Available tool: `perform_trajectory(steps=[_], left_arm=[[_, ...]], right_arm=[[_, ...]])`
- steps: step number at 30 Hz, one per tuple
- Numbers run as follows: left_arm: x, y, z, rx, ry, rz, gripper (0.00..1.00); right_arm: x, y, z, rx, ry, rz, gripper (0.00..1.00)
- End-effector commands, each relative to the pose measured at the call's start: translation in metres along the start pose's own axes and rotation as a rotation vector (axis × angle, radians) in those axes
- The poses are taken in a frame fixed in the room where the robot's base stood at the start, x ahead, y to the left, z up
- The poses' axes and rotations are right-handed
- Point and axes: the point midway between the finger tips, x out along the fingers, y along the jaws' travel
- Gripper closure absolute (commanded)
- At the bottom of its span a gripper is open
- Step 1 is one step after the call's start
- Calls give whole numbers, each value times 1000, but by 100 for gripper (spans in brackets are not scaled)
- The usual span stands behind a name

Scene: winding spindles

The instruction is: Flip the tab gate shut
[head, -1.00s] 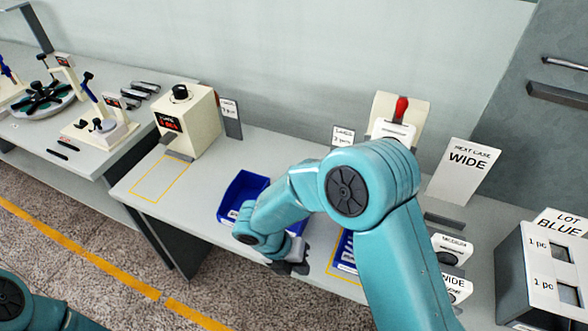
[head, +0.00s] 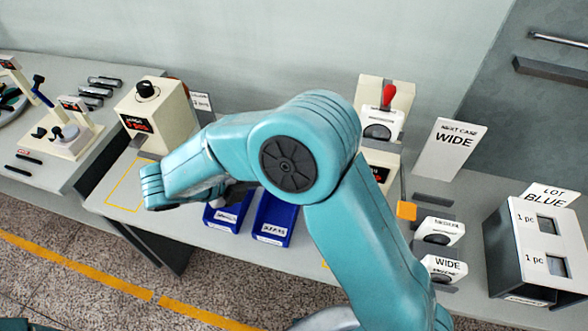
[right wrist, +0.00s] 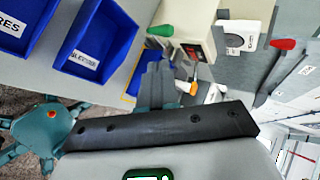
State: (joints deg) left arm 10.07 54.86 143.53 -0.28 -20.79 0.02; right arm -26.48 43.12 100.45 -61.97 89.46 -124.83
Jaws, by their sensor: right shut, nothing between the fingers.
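A small orange tab (head: 406,210), which may be the tab gate, sits beside the cream machine with the red lever (head: 389,95) in the head view. An orange piece (right wrist: 187,88) also shows near a cream machine (right wrist: 195,25) in the right wrist view. I cannot tell whether the gate stands open or shut. My right gripper (right wrist: 156,84) is shut and empty in the right wrist view, its fingers pointing toward the machine area, apart from the orange piece. In the head view my right arm hides part of the bench and the red-lever machine. My left gripper is out of view.
Two blue bins (head: 276,218) stand at the bench's front edge beside my right arm. A cream box with a black knob (head: 157,115) is to the left. A "WIDE" card (head: 450,148) and a "LOT BLUE" box (head: 535,245) stand to the right.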

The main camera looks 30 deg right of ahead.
Motion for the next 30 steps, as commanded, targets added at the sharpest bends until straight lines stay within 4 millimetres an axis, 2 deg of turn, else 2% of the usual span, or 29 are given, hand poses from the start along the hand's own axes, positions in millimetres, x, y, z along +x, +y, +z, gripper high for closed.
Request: perform_trajectory(steps=[4, 8, 21, 25, 30], left_arm=[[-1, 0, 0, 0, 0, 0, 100], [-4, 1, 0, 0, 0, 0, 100], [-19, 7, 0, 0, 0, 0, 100], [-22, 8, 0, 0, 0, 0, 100], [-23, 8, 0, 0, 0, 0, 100]], right_arm=[[5, 0, 0, 0, 1, 0, 100], [23, 0, 0, -1, 3, 0, 100], [112, -4, 5, 0, 1, 2, 100], [128, -8, 6, -1, -1, 2, 100], [137, -9, 6, -1, -3, 2, 100]])
